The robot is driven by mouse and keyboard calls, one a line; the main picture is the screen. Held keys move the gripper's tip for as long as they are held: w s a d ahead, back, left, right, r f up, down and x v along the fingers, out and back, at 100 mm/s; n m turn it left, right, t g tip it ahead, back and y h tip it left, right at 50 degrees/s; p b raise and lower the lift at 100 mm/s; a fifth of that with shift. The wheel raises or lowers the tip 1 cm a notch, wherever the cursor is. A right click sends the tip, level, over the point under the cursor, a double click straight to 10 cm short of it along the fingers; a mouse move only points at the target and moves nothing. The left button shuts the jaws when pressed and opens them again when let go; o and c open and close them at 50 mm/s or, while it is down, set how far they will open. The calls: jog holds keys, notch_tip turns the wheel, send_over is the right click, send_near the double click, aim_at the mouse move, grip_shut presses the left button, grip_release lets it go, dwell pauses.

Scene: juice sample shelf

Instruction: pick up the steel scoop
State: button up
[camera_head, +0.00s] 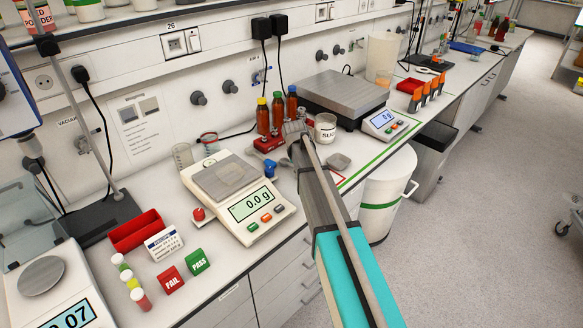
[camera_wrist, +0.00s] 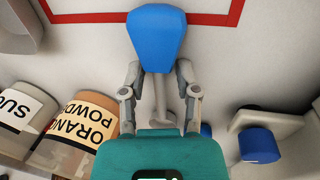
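In the wrist view, a thing with a broad blue end (camera_wrist: 157,35) and a thin grey stem (camera_wrist: 160,100) lies ahead of my gripper; it looks like the steel scoop. My gripper (camera_wrist: 160,88) is open, with one finger on each side of the stem. I see a gap on both sides and no grip on it. In the head view my gripper (camera_head: 294,130) is over the counter, beside the red rack, and my arm hides the scoop.
Powder jars (camera_wrist: 80,125) stand close on the left in the wrist view. A blue knob (camera_wrist: 258,145) is at the right. In the head view, reddish bottles (camera_head: 277,112) stand behind my gripper, a balance (camera_head: 225,180) is at left, and a grey dish (camera_head: 338,162) is at right.

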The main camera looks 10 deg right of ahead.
jog(key=shift+w, duration=0.1)
grip_shut()
jog(key=shift+r, duration=0.1)
notch_tip(320, 180, up, 2)
jog(key=p, duration=0.2)
jog(key=shift+r+p, duration=0.2)
jog(key=shift+p, duration=0.15)
jog(key=s+a+r+p, duration=0.3)
jog(key=s+r+p, duration=0.7)
jog(key=s, duration=0.3)
jog(key=shift+s+a+r, duration=0.2)
jog(key=shift+s+r, duration=0.05)
jog(key=shift+s, duration=0.1)
